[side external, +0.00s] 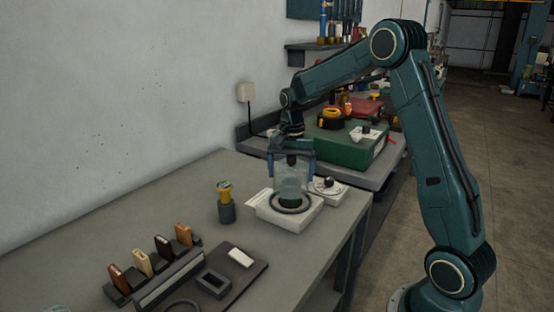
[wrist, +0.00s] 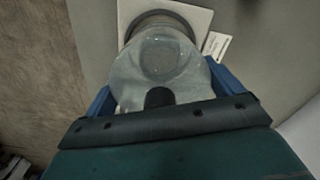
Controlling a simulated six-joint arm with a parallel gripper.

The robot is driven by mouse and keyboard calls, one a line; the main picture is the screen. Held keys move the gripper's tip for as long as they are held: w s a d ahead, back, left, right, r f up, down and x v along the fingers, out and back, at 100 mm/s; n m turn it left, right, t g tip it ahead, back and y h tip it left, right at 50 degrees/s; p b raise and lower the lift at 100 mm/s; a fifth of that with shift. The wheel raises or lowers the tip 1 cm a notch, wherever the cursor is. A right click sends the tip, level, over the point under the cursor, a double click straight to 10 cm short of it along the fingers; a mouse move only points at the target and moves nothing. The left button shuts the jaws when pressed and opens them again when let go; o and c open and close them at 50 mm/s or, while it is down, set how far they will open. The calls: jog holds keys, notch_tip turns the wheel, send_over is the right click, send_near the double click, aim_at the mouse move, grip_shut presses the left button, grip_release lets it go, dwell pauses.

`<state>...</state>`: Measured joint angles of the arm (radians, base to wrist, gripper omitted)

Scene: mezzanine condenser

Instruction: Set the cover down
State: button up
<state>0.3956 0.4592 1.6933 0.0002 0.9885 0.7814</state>
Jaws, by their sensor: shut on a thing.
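The cover (side external: 291,182) is a clear, bell-shaped jar. It hangs upright from my gripper (side external: 292,160), whose blue fingers are shut on its top. The cover is over a white square base (side external: 268,211) with a dark ring (side external: 293,209) on it. A small dark green item shows through the cover's lower part. In the wrist view the cover (wrist: 158,62) lies between the fingers of my gripper (wrist: 162,92), with the dark ring (wrist: 160,16) and white base (wrist: 127,12) beyond it. I cannot tell whether the cover's rim touches the base.
A white dial unit (side external: 328,189) stands close right of the base. A dark cylinder with a yellow top (side external: 226,205) stands to the left. A slotted rack (side external: 165,278) and a dark tray (side external: 250,270) lie in front. The bench behind the cylinder is clear.

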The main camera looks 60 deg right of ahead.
jog(key=shift+f, duration=1.95)
jog(key=shift+f, duration=0.15)
jog(key=o, duration=0.7)
notch_tip(320, 180, up, 12)
jog(key=shift+r, duration=0.15)
